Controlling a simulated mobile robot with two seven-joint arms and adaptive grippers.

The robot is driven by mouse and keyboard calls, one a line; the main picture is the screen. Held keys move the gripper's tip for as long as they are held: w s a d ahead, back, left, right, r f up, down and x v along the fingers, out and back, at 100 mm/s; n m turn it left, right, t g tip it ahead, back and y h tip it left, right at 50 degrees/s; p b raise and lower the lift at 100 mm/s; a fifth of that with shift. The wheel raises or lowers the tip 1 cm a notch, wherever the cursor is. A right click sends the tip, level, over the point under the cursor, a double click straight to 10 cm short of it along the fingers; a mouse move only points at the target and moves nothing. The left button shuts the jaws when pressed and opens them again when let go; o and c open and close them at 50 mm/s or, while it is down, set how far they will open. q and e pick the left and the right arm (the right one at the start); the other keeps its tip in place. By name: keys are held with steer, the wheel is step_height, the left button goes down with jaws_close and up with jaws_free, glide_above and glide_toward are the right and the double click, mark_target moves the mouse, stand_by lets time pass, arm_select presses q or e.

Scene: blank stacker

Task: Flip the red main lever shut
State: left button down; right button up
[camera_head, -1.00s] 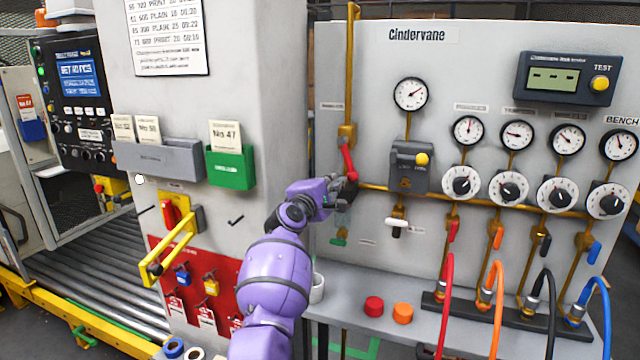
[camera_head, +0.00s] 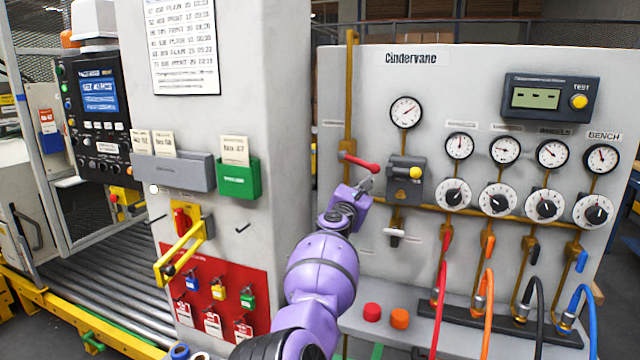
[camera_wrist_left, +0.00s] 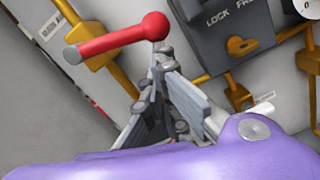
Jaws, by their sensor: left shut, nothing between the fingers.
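The red main lever (camera_head: 360,162) is on the brass vertical pipe (camera_head: 349,95) at the left of the grey panel. It points right, nearly level with its knob end slightly low, crosswise to the pipe. In the left wrist view the lever (camera_wrist_left: 112,38) ends in a round red knob. My left gripper (camera_head: 366,184) is just below the knob end. In the wrist view its fingers (camera_wrist_left: 163,55) are together and empty, with tips by the underside of the knob; whether they touch it I cannot tell. My right gripper is not in view.
A grey lock box (camera_head: 405,183) with a yellow knob sits close right of the lever. Gauges and white dials (camera_head: 497,198) lie further right. A pillar with a green card holder (camera_head: 238,181) and yellow handle (camera_head: 182,250) stands left. Red and orange buttons (camera_head: 372,312) are on the ledge below.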

arm_select(q)
steer(key=r+n, duration=0.1)
steer(key=d+n, duration=0.1)
steer(key=r+n+p, duration=0.1)
steer(key=shift+s+d+r+y, duration=0.3)
steer(key=shift+d, duration=0.1)
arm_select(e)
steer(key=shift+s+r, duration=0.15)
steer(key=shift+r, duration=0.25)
arm_select(q)
steer(key=shift+n, duration=0.3)
steer(key=shift+s+f, duration=0.1)
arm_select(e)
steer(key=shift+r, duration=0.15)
